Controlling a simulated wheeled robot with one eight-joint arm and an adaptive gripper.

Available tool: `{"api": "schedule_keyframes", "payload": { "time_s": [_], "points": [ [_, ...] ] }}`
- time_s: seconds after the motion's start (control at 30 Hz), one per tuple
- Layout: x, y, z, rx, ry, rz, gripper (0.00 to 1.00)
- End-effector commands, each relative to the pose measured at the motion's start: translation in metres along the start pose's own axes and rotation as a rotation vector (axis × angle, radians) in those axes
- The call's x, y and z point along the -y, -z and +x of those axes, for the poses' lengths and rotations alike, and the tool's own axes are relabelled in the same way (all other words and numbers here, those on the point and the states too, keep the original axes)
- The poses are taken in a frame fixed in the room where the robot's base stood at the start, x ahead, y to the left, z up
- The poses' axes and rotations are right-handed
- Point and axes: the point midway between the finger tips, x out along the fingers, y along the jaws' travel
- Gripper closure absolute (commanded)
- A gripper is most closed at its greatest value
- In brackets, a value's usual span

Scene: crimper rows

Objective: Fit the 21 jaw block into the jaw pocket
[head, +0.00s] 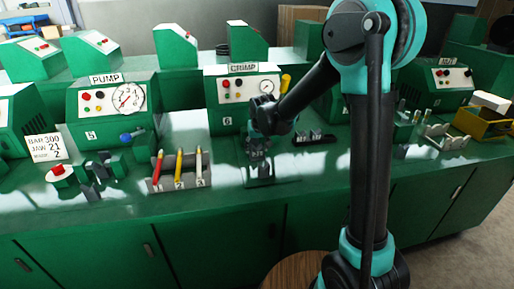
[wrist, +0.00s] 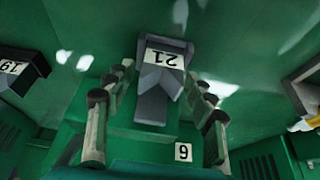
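The grey 21 jaw block (wrist: 152,100), with its white number label, is between the fingertips of my gripper (wrist: 160,78) in the wrist view. In the head view my gripper (head: 258,150) is in front of the CRIMP machine (head: 241,98), numbered 6, above the bench. A dark upright shape (head: 265,172) shows just below it on a dark green plate. I cannot tell if this is the jaw pocket; the pocket is not clear in either view.
A dark rack (head: 315,138) with small blocks is right of my gripper; a 19 block (wrist: 14,68) shows in the wrist view. A pencil holder (head: 180,184) stands to the left. The card (head: 43,147) reads BAR 300, JAW 21. The PUMP machine (head: 112,112) is behind left.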

Motion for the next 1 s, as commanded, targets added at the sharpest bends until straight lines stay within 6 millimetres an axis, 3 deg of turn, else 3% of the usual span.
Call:
{"api": "schedule_keyframes", "payload": {
  "time_s": [0.3,0.47,1.0],
  "points": [
    [0.000,0.000,-0.002,0.000,0.000,0.000,0.42],
    [0.000,0.001,-0.014,0.000,0.000,0.000,0.42],
    [0.000,0.001,-0.105,0.000,0.000,-0.001,0.42]
  ]
}}
